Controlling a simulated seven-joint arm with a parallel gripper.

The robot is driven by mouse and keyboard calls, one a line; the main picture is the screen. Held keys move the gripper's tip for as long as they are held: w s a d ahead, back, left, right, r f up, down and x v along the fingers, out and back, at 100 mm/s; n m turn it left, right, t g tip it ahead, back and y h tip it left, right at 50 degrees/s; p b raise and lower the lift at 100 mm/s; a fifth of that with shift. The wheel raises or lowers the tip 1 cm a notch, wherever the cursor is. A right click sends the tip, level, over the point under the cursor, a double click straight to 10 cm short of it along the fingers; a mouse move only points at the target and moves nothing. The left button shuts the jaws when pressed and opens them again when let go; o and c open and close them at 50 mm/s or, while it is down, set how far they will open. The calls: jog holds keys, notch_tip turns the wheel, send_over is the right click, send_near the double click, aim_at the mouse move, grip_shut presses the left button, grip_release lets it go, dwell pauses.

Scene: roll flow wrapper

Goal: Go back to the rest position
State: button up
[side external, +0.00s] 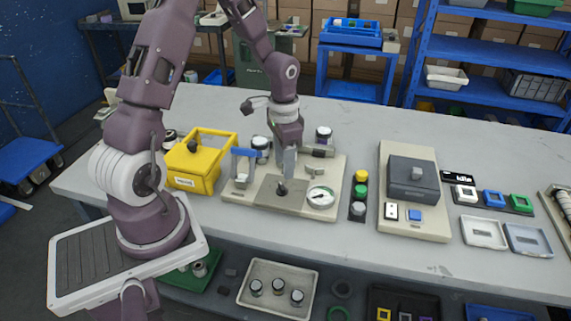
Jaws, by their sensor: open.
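My gripper (284,172) points down over the beige base plate (325,206), above the dark square plate (268,194) with a small dark knob on it. The gripper is open; its fingers are small in this view, and I cannot tell whether they touch the knob. My arm reaches in from the left and bends down over the bench.
A stack light (360,190) and a grey box machine (413,178) stand further right. Trays (484,232) lie at the right.

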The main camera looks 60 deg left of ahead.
jog(key=s+d+r+t+y, duration=0.1)
jog(key=s+d+r, duration=0.25)
jog(key=r, duration=0.45)
jog(key=s+d+r+t+y, duration=0.15)
jog(key=d+r, duration=0.25)
jog(key=r, duration=0.4)
jog(key=s+d+r+n+t+h, duration=0.1)
jog(key=s+d+r, duration=0.2)
jog(key=s, duration=0.3)
jog(key=s+d+r+n+t+h, duration=0.1)
jog(key=s+d+r+t, duration=0.1)
jog(key=s, duration=0.4)
jog(key=shift+s+d+r, duration=0.4)
jog(key=shift+d+r, duration=0.25)
jog(key=shift+d, duration=0.5)
